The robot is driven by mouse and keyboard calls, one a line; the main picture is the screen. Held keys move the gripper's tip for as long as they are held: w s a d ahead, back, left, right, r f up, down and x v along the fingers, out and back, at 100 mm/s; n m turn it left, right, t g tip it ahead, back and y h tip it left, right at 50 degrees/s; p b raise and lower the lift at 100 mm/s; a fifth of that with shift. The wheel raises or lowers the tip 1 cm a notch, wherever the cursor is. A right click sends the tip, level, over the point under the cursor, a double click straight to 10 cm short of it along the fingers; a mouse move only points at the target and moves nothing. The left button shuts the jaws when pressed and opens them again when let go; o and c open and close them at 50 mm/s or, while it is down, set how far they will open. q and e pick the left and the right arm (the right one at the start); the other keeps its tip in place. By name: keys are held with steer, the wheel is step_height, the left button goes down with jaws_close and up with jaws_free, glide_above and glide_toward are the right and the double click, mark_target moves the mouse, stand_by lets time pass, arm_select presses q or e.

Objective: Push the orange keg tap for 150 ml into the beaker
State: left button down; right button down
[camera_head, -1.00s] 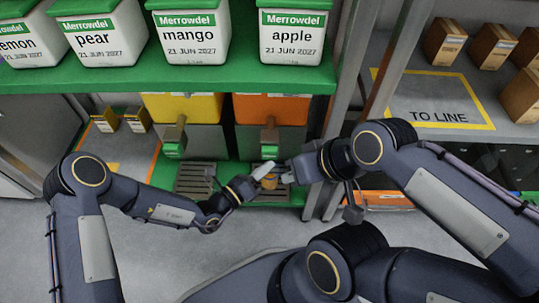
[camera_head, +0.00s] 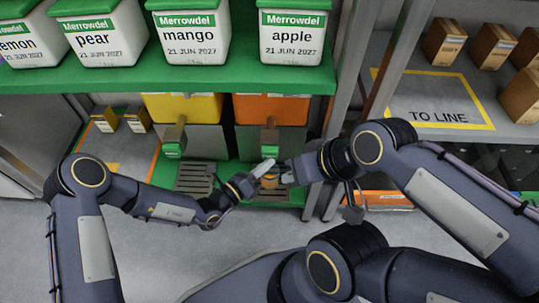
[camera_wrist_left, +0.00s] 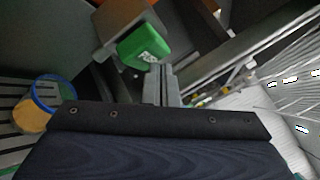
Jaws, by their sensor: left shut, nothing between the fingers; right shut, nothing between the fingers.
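The orange keg (camera_head: 271,107) stands on the lower green shelf. Its tap has a green push end (camera_head: 270,150), which shows large in the left wrist view (camera_wrist_left: 143,45). My left gripper (camera_head: 264,167) is shut and empty, its tips just below and close to the green end; I cannot tell whether they touch. The beaker (camera_head: 269,183) stands below the tap, partly hidden by my grippers. In the left wrist view the beaker (camera_wrist_left: 45,103) has a blue rim and yellow-orange contents. My right gripper (camera_head: 286,176) is shut and empty beside the beaker, to its right.
A yellow keg (camera_head: 183,107) with its own tap stands to the left, over a slatted drip tray (camera_head: 194,178). Labelled white tubs fill the green shelf (camera_head: 190,75) above. A metal shelf post (camera_head: 335,110) stands close to my right gripper.

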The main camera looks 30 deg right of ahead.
arm_select(q)
steer(key=shift+w+d, duration=0.35)
steer(key=shift+w, duration=0.25)
stand_by(1.1)
steer(key=shift+s, duration=0.1)
steer(key=shift+s+a+p, duration=0.4)
steer(key=shift+s+a, duration=0.2)
steer(key=shift+s, duration=0.25)
steer(key=s+a, duration=0.1)
steer(key=s+p, duration=0.1)
steer(key=s, duration=0.1)
steer(key=s+a+p, duration=0.1)
steer(key=shift+s+a, duration=0.15)
steer(key=shift+a, duration=0.15)
steer(key=shift+r, duration=0.1)
stand_by(3.1)
